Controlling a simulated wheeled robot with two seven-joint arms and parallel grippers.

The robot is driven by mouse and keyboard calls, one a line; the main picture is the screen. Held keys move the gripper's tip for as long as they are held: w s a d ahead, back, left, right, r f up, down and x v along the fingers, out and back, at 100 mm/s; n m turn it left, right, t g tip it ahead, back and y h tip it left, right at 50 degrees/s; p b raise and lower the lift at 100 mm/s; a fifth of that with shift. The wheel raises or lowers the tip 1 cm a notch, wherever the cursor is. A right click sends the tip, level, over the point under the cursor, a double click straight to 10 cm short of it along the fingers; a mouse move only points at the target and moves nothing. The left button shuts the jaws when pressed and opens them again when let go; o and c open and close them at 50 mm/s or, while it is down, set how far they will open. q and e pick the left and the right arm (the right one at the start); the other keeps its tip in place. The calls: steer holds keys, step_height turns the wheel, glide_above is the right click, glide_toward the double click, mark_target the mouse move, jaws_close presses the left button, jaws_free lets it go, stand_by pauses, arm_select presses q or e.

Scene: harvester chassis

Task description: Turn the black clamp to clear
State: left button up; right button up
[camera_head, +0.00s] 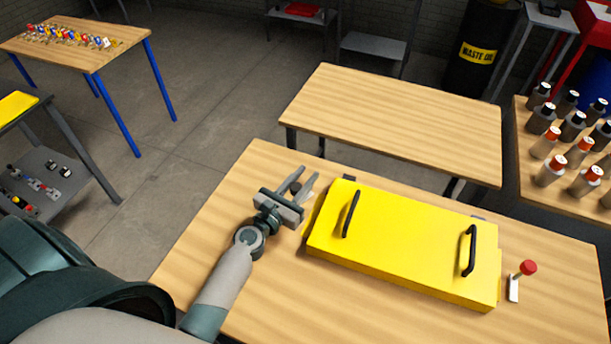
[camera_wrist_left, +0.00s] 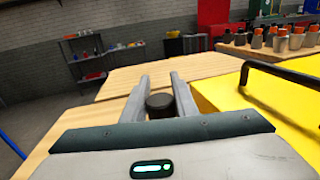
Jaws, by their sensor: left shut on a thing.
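The black clamp shows as a round dark knob (camera_wrist_left: 160,104) between my left fingers in the left wrist view. In the head view only a small dark part of it (camera_head: 295,187) shows between the fingers. My left gripper (camera_head: 306,175) is shut on it, beside the left end of the yellow box-like cover (camera_head: 400,245). The gripper also shows in the left wrist view (camera_wrist_left: 160,76). The fingers and palm hide the clamp's lower part, so its exact turn cannot be told. My right gripper is not in view.
The cover has two black handles (camera_head: 351,214) and lies on a wooden table (camera_head: 210,240). A red-knobbed clamp (camera_head: 527,268) stands at its right end. An empty wooden table (camera_head: 390,115) is behind. Several bottles (camera_head: 550,171) stand on a table at right.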

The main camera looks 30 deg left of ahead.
arm_select(q)
steer(key=shift+a+n+y, duration=0.15)
steer(key=shift+n+y, duration=0.4)
steer(key=shift+y, duration=0.2)
steer(key=shift+a+n+y, duration=0.15)
steer(key=shift+n+y, duration=0.4)
steer(key=shift+y, duration=0.2)
steer(key=shift+a+n+g+y, duration=0.2)
steer(key=shift+n+y, duration=0.25)
steer(key=shift+y, duration=0.35)
steer(key=shift+a+n+g+y, duration=0.15)
steer(key=shift+n+y, duration=0.3)
steer(key=shift+y, duration=0.35)
steer(key=shift+a, duration=0.1)
steer(key=o, duration=1.1)
steer(key=shift+c, duration=0.2)
steer(key=shift+s, duration=0.1)
steer(key=shift+h, duration=0.3)
